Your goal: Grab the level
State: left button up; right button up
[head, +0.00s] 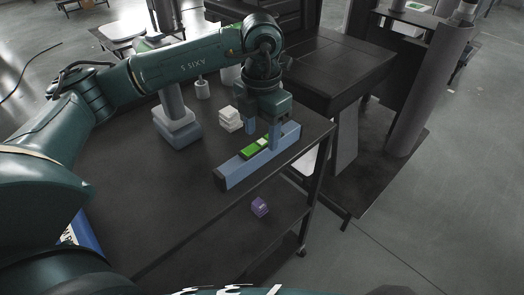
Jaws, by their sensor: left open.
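The level (247,170) is a long blue bar with dark ends and a bright green section on its top. It lies near the right edge of the dark table. My left gripper (263,133) comes down from above at the level's far half. It is open, with one blue finger on the back side and the other close to the bar's front side. I cannot tell whether the fingers touch it. The gripper hides part of the level's far half. My right gripper is not in view.
White stacked blocks (230,119) and a grey stand (177,122) are behind the level on the table (165,205). A purple block (260,207) sits on the lower shelf. A dark cabinet (325,62) stands behind the table.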

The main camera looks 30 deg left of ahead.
aim_at(262, 142)
pick_arm(q)
jog(key=f, duration=0.5)
jog(key=shift+s+d, duration=0.15)
jog(key=shift+s, duration=0.05)
jog(key=shift+c, duration=0.4)
grip_shut()
